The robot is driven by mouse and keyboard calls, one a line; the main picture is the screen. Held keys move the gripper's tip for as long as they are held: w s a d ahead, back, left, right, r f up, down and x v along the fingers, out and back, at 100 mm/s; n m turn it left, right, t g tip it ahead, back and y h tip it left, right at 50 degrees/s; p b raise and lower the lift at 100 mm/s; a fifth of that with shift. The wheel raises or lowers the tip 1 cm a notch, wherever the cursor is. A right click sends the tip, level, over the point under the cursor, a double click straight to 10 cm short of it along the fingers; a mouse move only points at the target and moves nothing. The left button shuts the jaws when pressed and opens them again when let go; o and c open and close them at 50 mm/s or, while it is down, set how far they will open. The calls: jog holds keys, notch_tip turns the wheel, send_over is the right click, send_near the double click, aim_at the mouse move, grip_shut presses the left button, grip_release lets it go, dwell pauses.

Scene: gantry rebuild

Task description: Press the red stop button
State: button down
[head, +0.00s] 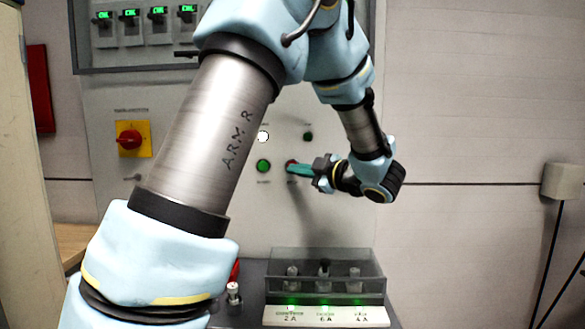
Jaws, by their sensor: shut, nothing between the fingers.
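The red stop button (290,163) is on the grey upright panel, to the right of a green button (263,166). Only a small part of its red cap shows, at the upper left of my gripper's tips. My gripper (300,170) has teal fingers, shut and empty, reaching left from the wrist. The fingertips overlap the lower right of the red button in the picture. I cannot tell whether they touch it or are just in front of it.
A red rotary switch on a yellow plate (133,138) is at the panel's left. A white lamp (263,136) and a dark green one (308,136) sit above the buttons. A clear-walled box (368,283) stands on the dark shelf below. My arm hides much of the panel.

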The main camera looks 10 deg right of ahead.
jog(key=shift+s, duration=0.1)
jog(key=shift+s+a, duration=0.15)
jog(key=shift+s, duration=0.65)
jog(key=shift+s+a+b, duration=0.25)
jog(key=shift+s+b, duration=0.1)
jog(key=shift+s, duration=0.85)
jog(key=shift+s+a+b, duration=0.25)
jog(key=shift+s+b, duration=0.05)
jog(key=shift+s, duration=0.85)
